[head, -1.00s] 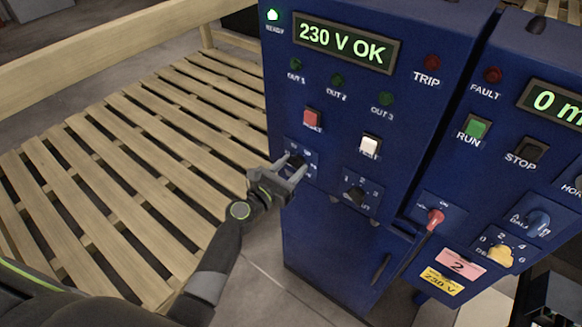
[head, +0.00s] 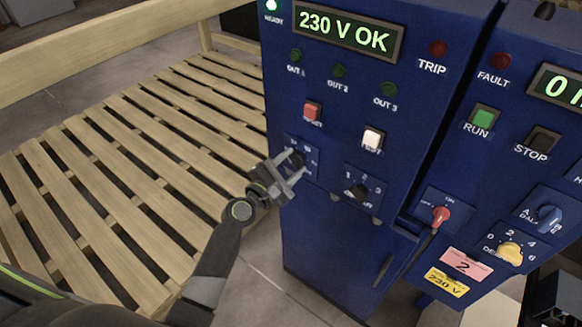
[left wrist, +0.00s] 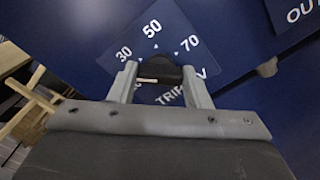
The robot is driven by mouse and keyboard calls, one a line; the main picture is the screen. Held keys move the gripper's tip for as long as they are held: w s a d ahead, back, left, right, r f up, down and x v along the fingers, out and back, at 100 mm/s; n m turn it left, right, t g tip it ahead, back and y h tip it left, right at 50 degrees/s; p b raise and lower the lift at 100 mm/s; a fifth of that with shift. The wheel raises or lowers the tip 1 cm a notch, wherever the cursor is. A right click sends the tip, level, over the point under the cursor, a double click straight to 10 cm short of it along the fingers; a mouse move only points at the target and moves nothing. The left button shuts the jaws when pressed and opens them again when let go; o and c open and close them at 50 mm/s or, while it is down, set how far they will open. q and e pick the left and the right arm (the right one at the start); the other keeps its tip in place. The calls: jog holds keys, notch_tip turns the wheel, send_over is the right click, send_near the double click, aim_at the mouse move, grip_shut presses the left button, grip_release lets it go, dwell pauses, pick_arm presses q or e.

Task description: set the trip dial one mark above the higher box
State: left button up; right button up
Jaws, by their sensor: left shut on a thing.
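The trip dial is a black knob (left wrist: 158,74) on a blue plate (left wrist: 172,27) marked 30, 50 and 70, with the word TRIP partly hidden below. A short pale line on the knob lies nearly level, left of its middle; which mark it points at is unclear. My left gripper (left wrist: 160,82) is shut on the knob, one finger on each side. In the head view, my left gripper (head: 284,171) is at the dial plate, low on the left of the blue cabinet. My right gripper is not in view. No boxes show.
The cabinet display (head: 347,36) reads 230 V OK. A red button (head: 312,111) and a white button (head: 373,138) sit above, and an OUT selector (head: 358,192) sits right of the dial. A slatted wooden pallet (head: 150,150) lies left.

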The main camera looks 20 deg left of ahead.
pick_arm(q)
jog(key=m, duration=0.2)
jog(key=m+b, duration=0.1)
jog(key=shift+f+m+b, duration=0.2)
jog(key=shift+m+b, duration=0.1)
jog(key=shift+m, duration=0.1)
jog(key=m+b, duration=0.1)
jog(key=m, duration=0.2)
jog(key=shift+m+b, duration=0.3)
jog(key=shift+b, duration=0.1)
jog(key=m+b, duration=0.3)
jog(key=m, duration=0.3)
jog(key=shift+f, duration=0.15)
jog(key=m+b, duration=0.2)
jog(key=m, duration=0.2)
jog(key=shift+b, duration=0.35)
jog(key=shift+m+b, duration=2.8)
jog(key=shift+m, duration=1.9)
jog(key=shift+a, duration=0.1)
jog(key=o, duration=1)
